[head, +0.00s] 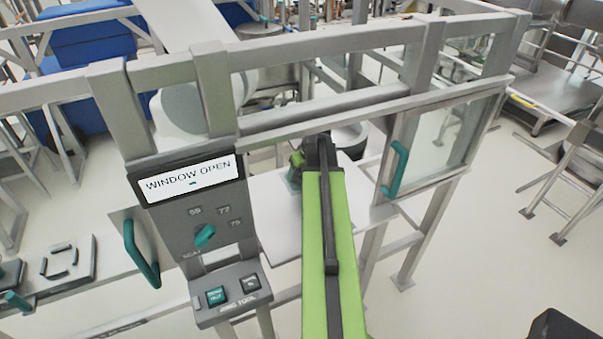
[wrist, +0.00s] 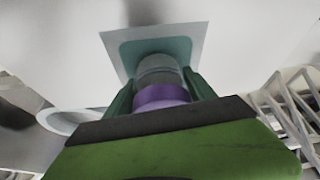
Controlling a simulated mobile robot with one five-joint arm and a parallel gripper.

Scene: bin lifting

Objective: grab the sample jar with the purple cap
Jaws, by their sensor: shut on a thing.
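The sample jar (wrist: 158,68) has a clear grey body and a purple cap (wrist: 160,96). In the wrist view it sits between the two green fingers of my gripper (wrist: 162,88), which is shut on it. Past the jar is a teal pad (wrist: 127,50) on a pale square plate; I cannot tell whether the jar touches it. In the head view my arm reaches through the open window, and my gripper (head: 297,163) is over the white shelf (head: 272,205). The jar is mostly hidden there by my arm.
A grey frame surrounds the opening, with a top rail (head: 320,112) above my arm. A glass window panel with a teal handle (head: 399,170) is at the right. A control panel reading "WINDOW OPEN" (head: 188,180) stands at the left. A round bowl-like thing (wrist: 68,122) shows in the wrist view.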

